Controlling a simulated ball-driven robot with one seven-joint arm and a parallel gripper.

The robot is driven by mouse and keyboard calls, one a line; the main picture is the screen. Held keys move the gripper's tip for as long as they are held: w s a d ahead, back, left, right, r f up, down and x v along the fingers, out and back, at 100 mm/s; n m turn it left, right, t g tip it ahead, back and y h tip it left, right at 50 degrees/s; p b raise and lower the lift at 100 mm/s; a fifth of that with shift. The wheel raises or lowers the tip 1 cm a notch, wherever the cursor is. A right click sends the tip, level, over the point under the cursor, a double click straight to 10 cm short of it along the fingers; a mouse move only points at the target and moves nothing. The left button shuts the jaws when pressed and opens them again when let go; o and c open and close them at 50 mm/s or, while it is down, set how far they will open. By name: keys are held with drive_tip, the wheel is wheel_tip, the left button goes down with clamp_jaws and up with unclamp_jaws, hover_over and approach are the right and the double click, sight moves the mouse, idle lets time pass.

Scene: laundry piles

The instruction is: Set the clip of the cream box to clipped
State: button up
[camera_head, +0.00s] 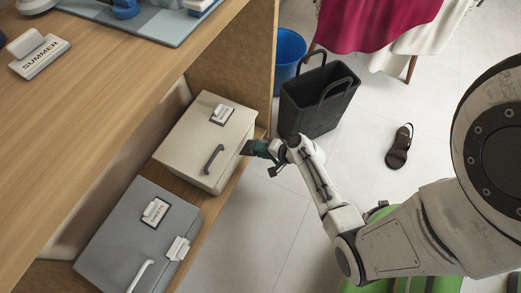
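The cream box (180,143) stands closed on the lower wooden shelf, with a dark curved handle (213,158) on it. A small white piece in a dark frame (221,113) sits on its lid; I cannot tell whether this is the clip. No other clip shows on this box. My gripper (247,148) is at the right edge of the cream box, and its dark end covers a small part of that edge. I cannot tell whether it touches the box, or whether the fingers are open or shut.
A grey box (110,233) with a SHEETS tag (155,211) and a white clip (178,248) stands nearer on the shelf. A wooden tabletop (105,75) overhangs at left. A black bag (312,105) and blue bin (288,52) stand behind my gripper. A sandal (399,147) lies on the open floor.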

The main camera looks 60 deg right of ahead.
drive_tip(key=shift+s+f, duration=0.15)
drive_tip(key=c, duration=0.5)
drive_tip(key=shift+r+g+p, duration=0.2)
drive_tip(key=shift+g+p, duration=0.2)
drive_tip(key=shift+p, duration=0.5)
